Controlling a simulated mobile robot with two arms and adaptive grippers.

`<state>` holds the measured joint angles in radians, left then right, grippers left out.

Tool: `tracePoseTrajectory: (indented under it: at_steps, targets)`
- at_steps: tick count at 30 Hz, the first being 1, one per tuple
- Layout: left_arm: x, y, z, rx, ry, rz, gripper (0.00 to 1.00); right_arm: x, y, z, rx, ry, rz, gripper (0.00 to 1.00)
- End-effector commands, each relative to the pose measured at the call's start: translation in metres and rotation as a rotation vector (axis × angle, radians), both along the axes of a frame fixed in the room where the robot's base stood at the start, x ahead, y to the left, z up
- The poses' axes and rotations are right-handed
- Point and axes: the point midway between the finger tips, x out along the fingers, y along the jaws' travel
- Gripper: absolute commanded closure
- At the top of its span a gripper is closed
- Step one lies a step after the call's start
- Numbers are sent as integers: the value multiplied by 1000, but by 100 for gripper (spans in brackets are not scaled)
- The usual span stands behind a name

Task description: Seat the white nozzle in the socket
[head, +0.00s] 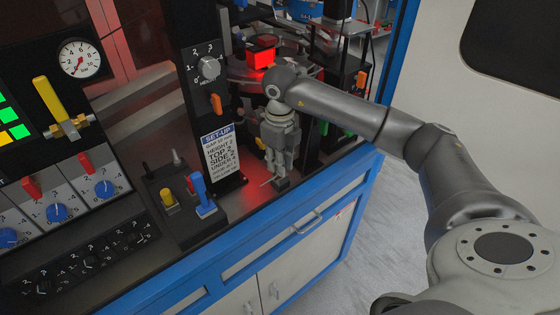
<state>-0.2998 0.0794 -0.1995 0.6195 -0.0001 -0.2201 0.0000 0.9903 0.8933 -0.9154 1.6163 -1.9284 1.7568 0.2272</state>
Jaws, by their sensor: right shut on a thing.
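My right gripper (280,182) points down beside the set-up card, over the front right part of the machine's deck. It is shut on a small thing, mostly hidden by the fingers. A thin pale piece (266,183) sticks out to the left at the fingertips and looks like the white nozzle. I cannot make out the socket. My left gripper is not in view.
A black post with a dial (208,67) and a set-up card (218,151) stands left of the gripper. A blue lever (201,191) rises at the front. A red-lit block (261,58) is behind.

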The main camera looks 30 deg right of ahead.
Motion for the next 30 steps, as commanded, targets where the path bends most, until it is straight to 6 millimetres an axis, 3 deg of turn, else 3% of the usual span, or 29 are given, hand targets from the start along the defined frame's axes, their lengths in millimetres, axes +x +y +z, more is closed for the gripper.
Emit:
tracePoseTrajectory:
  at_steps: [14,15,20,27,30]
  targets:
    - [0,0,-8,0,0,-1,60,0,0,-10,0,0,0,100]
    - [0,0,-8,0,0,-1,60,0,0,-10,0,0,0,82]
    - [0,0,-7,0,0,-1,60,0,0,-10,0,0,0,61]
    - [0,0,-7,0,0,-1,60,0,0,-10,0,0,0,58]
    - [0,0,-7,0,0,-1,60,0,0,-10,0,1,0,46]
